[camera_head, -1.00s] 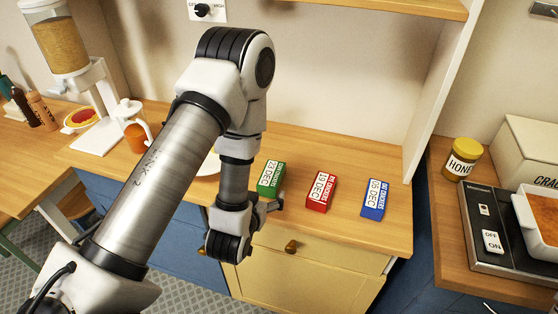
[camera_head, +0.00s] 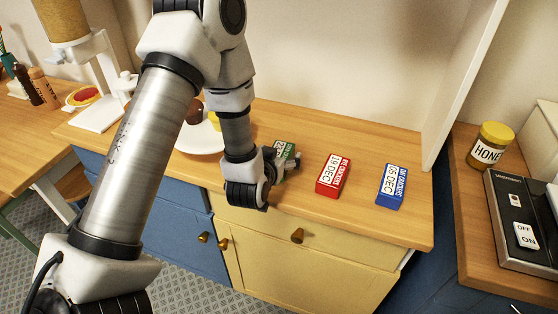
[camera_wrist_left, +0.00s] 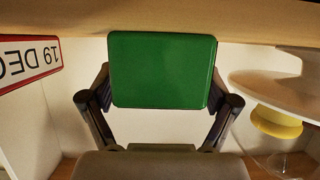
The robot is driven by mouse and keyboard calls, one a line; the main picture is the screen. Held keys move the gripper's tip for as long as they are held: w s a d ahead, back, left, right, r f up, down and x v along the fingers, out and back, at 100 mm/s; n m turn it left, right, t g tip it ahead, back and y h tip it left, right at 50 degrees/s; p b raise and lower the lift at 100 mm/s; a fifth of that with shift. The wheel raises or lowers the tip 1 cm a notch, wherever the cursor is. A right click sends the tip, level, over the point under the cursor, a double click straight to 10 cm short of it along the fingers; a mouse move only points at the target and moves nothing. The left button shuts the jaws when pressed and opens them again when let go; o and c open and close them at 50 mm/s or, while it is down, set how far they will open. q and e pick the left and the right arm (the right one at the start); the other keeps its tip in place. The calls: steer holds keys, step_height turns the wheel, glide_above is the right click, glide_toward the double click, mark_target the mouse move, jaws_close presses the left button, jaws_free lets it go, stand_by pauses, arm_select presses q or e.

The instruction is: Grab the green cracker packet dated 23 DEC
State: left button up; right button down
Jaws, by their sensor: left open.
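The green cracker packet (camera_head: 284,148) stands on the wooden counter, left of the red packet, partly hidden behind my left gripper (camera_head: 284,166). Only part of its date label shows. In the left wrist view the green packet (camera_wrist_left: 162,70) is a plain green end face between the two fingers of my left gripper (camera_wrist_left: 160,88). The fingers are open, one on each side of it; I cannot tell whether they touch it. The red packet (camera_head: 333,176) reads 19 DEC and also shows in the wrist view (camera_wrist_left: 28,62). The blue packet (camera_head: 391,186) reads 05 DEC. My right gripper is not in view.
A white plate (camera_head: 196,145) with items on it sits left of the green packet. A honey jar (camera_head: 490,146) and a black switch panel (camera_head: 510,215) are on the right counter. A dispenser (camera_head: 98,80) stands at the left. The counter behind the packets is clear.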

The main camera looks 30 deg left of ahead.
arm_select(q)
steer(key=shift+w+f, duration=0.1)
steer(key=shift+w, duration=0.05)
steer(key=c, duration=1.4)
steer(key=shift+o, duration=0.2)
